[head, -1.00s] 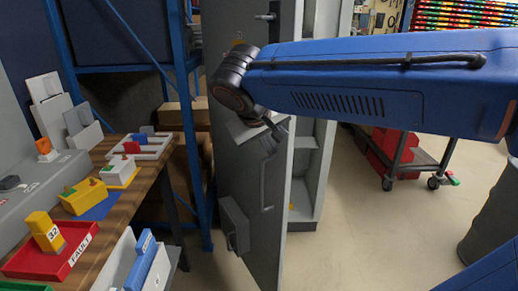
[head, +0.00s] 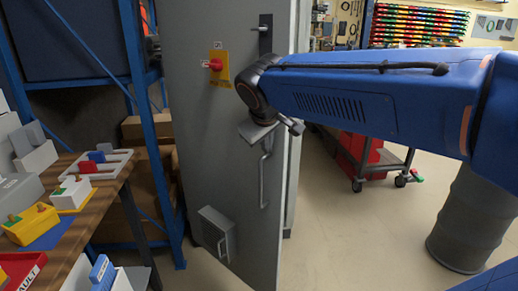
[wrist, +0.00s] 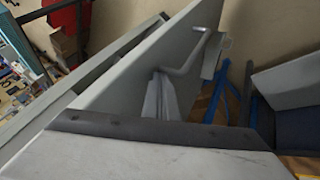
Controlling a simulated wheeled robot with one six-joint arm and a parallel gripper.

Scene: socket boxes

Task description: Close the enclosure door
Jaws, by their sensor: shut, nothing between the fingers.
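The enclosure door (head: 215,140) is a tall grey panel in the middle of the head view. It carries a long bar handle (head: 265,180) and a red rotary switch on a yellow plate (head: 217,68). A sliver of the grey cabinet (head: 293,185) shows behind the door's right edge, so the door stands slightly ajar. In the wrist view the door (wrist: 135,70) runs diagonally, with its bent handle (wrist: 190,58) near the top. My gripper (head: 268,134) is shut and empty, in front of the door's upper right part above the handle. I cannot tell whether it touches the door.
A wooden bench (head: 100,205) with coloured trays and blocks stands at the left, beside a blue rack (head: 140,110). A cart (head: 385,165) with red bins and a grey drum (head: 475,220) stand to the right. The floor between door and drum is clear.

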